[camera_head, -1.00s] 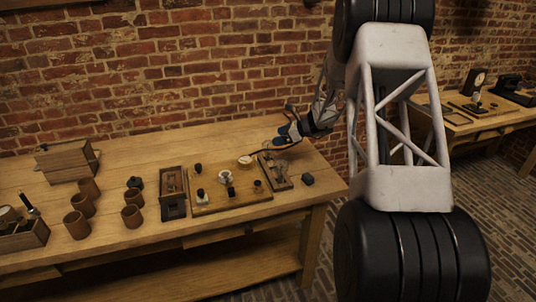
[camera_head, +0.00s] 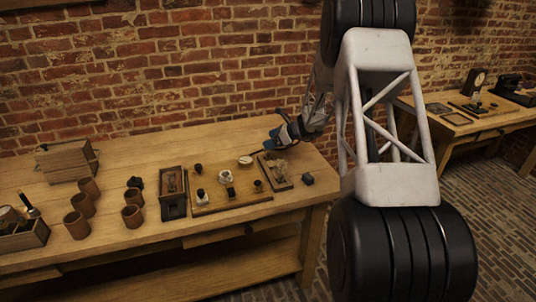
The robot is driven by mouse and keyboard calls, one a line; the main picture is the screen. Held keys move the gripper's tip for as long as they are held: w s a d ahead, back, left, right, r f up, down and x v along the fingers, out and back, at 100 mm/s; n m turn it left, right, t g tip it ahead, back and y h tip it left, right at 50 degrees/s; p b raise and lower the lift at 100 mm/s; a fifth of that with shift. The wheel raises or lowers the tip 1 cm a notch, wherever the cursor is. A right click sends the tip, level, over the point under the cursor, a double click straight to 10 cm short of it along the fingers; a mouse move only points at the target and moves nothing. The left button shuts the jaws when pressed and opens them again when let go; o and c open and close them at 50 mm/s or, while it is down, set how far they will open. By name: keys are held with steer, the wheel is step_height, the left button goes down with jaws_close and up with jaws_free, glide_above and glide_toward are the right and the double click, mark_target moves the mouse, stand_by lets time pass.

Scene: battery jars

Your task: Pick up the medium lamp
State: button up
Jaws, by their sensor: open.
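The wooden board (camera_head: 254,198) on the workbench holds several small pieces, among them a white-based piece (camera_head: 226,177) near its middle. I cannot tell which of these small pieces is the medium lamp. My gripper (camera_head: 271,138) is open above the back right part of the bench, just behind a narrow tray (camera_head: 284,184) with small fittings. Nothing shows between its fingers, though they are small and dark here. A pale round piece (camera_head: 245,160) lies at the board's back edge, to the left of and below my gripper in the picture.
Several brown jars (camera_head: 76,225) stand at the left, with a wooden box (camera_head: 67,163) behind them. A small dark block (camera_head: 307,179) sits near the right edge. The back middle of the bench is clear.

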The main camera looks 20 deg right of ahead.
steer(key=shift+x, duration=1.7)
steer(key=c, duration=1.1)
